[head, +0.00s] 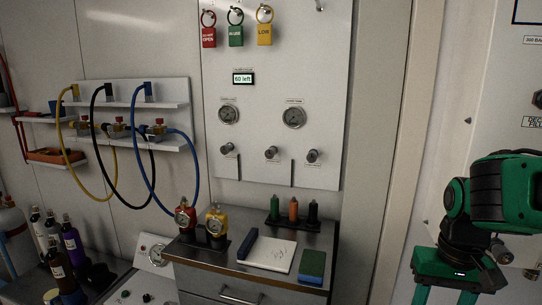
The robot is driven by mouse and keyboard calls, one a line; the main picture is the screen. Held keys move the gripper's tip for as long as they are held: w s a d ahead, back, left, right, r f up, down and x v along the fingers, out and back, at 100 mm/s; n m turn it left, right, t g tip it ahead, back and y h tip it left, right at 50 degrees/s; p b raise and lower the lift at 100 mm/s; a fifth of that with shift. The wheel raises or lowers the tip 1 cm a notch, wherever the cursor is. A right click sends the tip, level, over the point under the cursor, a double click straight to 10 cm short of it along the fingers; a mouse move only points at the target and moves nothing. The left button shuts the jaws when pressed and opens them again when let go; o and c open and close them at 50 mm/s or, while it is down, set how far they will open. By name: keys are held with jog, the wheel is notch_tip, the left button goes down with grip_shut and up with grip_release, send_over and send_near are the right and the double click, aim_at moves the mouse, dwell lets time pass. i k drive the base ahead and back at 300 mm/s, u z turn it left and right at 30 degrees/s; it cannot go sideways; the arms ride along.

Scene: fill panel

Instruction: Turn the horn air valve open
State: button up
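A pale upright panel (325,90) stands in the middle of the head view. It carries several small valve knobs in a row: a left knob (227,149), a middle knob (271,153) and a right knob (312,156). Their small labels are too small to read, so I cannot tell which is the horn air valve or how it is turned. My green gripper (465,283) is at the lower right, well apart from the panel and touching none of the knobs. Its fingertips are cut off by the frame edge.
Two gauges (294,117) sit above the knobs; tags (236,36) hang higher. Below stands a cabinet (318,240) holding regulators (216,222), bottles and a notepad (268,254). Coloured hoses (189,150) hang at left. A white door-like surface (500,90) is behind my arm.

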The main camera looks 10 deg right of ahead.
aim_at(270, 154)
jog(key=z, duration=1.3)
jog(key=k, duration=1)
jog(key=u, duration=1.45)
jog(key=i, duration=1)
jog(key=z, duration=0.05)
